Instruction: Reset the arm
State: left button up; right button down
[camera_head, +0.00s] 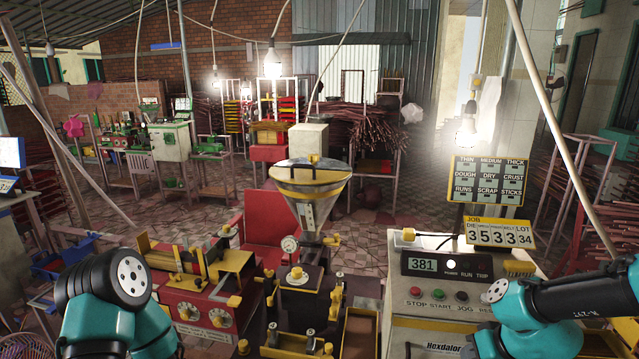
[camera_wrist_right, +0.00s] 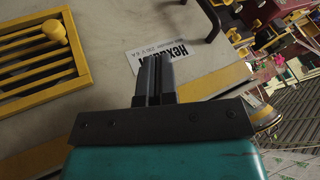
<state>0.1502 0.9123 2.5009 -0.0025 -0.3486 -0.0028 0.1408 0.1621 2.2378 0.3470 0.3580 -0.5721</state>
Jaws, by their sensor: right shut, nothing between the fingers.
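My right gripper (camera_wrist_right: 155,60) shows in the right wrist view, its two dark fingers together and empty. Its fingertips overlap the lower edge of a white Hexdalon label (camera_wrist_right: 162,58) on a beige panel; I cannot tell whether they touch it. In the head view my right arm (camera_head: 560,305) comes in at the lower right, across the right part of the beige control box (camera_head: 425,300), and its gripper is hidden there. My left arm (camera_head: 110,310) stands at the lower left, with its gripper out of view.
A yellow slatted grille (camera_wrist_right: 45,60) with a knob is left of the right fingers. A red roller machine (camera_head: 195,290) and a hopper extruder (camera_head: 310,190) stand between the arms. A lot sign (camera_head: 498,233) stands on the control box. Tiled floor (camera_head: 400,225) lies behind.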

jog(key=s+a+f+g, duration=0.1)
jog(key=s+a+f, duration=0.2)
jog(key=f, duration=0.7)
jog(key=s+a+f+m+g, duration=0.1)
jog(key=s+a+f, duration=0.2)
jog(key=f, duration=0.7)
jog(key=s+a+f+m+g, duration=0.1)
jog(key=s+a+f, duration=0.3)
jog(key=f, duration=0.6)
jog(key=shift+a+f+g+h, duration=0.15)
jog(key=shift+f+g+h, duration=0.15)
jog(key=shift+f+g, duration=0.15)
